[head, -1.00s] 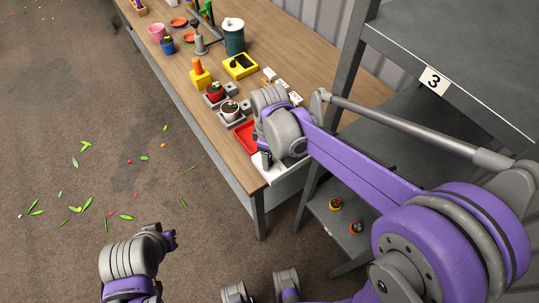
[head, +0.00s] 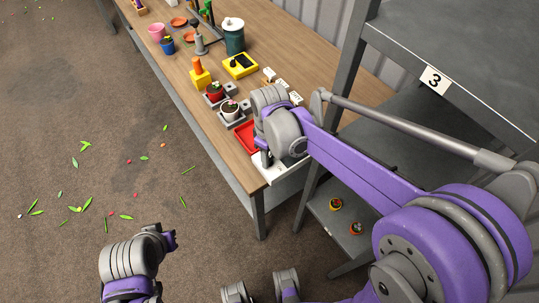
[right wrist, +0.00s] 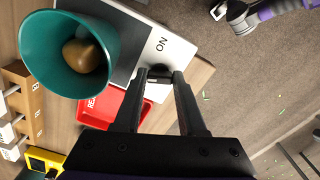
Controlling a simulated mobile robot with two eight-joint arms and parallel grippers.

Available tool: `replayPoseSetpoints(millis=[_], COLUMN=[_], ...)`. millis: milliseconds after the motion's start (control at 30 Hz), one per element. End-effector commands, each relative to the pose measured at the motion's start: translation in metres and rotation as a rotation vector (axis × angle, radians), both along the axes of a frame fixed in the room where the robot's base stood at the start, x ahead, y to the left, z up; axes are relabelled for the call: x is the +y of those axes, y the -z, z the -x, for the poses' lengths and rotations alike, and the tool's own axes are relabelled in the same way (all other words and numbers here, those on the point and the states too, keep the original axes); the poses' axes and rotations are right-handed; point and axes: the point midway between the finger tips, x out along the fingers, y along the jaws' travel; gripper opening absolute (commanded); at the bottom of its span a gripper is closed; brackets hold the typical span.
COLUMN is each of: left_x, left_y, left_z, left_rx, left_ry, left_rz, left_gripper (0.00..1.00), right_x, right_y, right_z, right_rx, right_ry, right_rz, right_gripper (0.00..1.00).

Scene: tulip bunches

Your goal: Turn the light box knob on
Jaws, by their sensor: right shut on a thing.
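The light box (head: 268,178) is the white-topped box at the near end of the wooden table, mostly hidden by my right arm in the head view. In the right wrist view its white top (right wrist: 135,22) carries the printed word ON, seen turned around. The small dark knob (right wrist: 160,73) sits beside that word, between the fingertips of my right gripper (right wrist: 160,75). The right gripper is shut on the knob; its pointing direction is hard to read. My left gripper (head: 171,240) is away from the table, low over the floor, and its jaws are not clear.
A teal pot (right wrist: 30,60) with a brown thing inside is close to the right gripper. A red tray (head: 246,138) lies beside the light box. A grey shelf (head: 450,60) is at the right.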

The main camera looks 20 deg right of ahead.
Motion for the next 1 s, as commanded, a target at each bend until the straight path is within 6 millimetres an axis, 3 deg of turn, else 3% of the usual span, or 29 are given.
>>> replayPoseSetpoints(millis=[600,1000], left_x=[0.0,0.0], left_y=[0.0038,0.0047], left_z=[0.0008,0.001], left_rx=[0.002,0.002], left_ry=[0.0,0.0], left_rz=[0.0,0.0], left_gripper=[0.0,0.0], right_x=[0.0009,0.0014], right_y=[-0.0001,-0.0003], right_z=[0.0004,0.0004], right_rx=[-0.001,0.0], right_ry=[0.57,0.816], right_rz=[0.001,0.001], right_gripper=[0.0,0.0])
